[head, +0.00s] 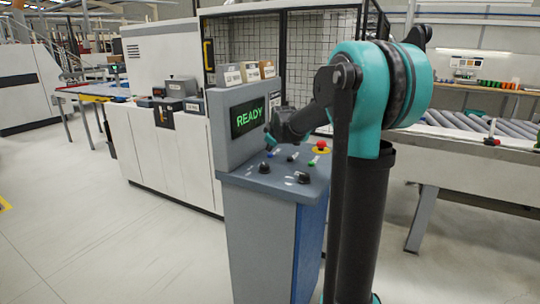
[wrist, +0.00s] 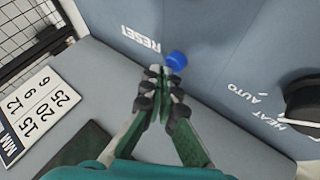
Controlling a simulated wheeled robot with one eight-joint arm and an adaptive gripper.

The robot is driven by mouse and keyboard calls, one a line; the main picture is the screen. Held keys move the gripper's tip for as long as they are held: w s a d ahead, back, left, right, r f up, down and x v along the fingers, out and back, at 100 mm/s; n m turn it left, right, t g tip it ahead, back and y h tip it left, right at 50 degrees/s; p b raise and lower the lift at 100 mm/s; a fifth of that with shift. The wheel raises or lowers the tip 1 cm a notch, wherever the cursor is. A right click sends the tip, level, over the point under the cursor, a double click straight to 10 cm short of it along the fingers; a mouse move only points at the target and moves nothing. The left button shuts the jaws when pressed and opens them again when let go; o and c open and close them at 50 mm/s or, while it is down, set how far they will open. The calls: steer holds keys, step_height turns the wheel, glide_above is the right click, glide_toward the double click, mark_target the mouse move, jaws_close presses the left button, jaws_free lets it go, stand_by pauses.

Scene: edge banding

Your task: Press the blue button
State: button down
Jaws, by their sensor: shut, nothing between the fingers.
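The blue button (wrist: 176,60) is a small round knob on the grey-blue panel, beside the printed word RESET, in the wrist view. My gripper (wrist: 163,73) is shut and empty, its dark fingertips together just short of the button in the picture. I cannot tell whether they touch it or how high above the panel they are. In the head view my gripper (head: 269,140) points down over the console's sloped top (head: 262,181), by the READY screen (head: 248,117). A small blue spot shows just below the fingertips there.
A black knob (wrist: 304,98) marked HEAT and AUTO lies to the right in the wrist view. A red button on yellow (head: 320,147) and a green one (head: 312,161) stand on the console's right. A roller conveyor (head: 470,127) lies behind.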

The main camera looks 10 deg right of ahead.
mark_target(270, 154)
steer(key=shift+r, duration=0.4)
steer(key=shift+r, duration=0.1)
steer(key=shift+r, duration=2.4)
